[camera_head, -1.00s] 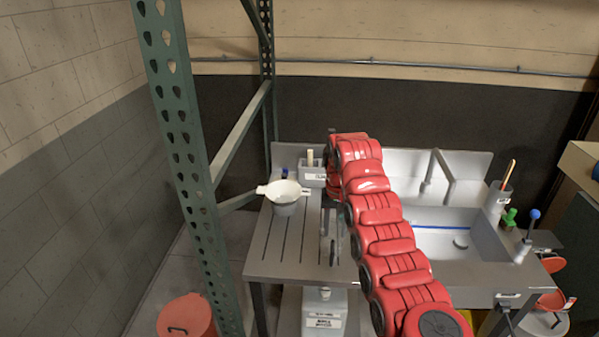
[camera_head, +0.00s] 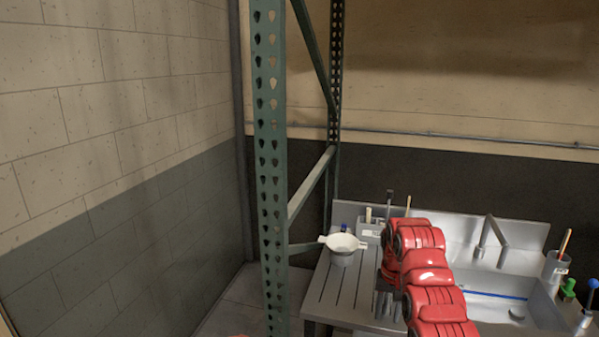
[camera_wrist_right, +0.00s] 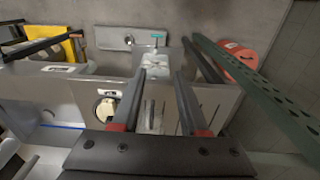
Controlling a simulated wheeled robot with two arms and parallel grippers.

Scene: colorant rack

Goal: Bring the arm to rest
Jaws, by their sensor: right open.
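My right arm shows in the head view as a red segmented arm (camera_head: 425,270) reaching over the steel sink counter. Its right gripper (camera_head: 388,305) points down over the slatted drainboard, partly hidden by the arm. In the right wrist view the two dark fingers of the right gripper (camera_wrist_right: 162,76) stand apart with nothing between them. My left gripper is in neither view.
A white bowl-like vessel (camera_head: 342,248) stands on the drainboard (camera_head: 335,294), left of the arm. A green perforated rack post (camera_head: 270,170) rises left of the counter. The sink basin (camera_head: 497,308) lies right. An orange bucket (camera_wrist_right: 248,62) shows in the wrist view.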

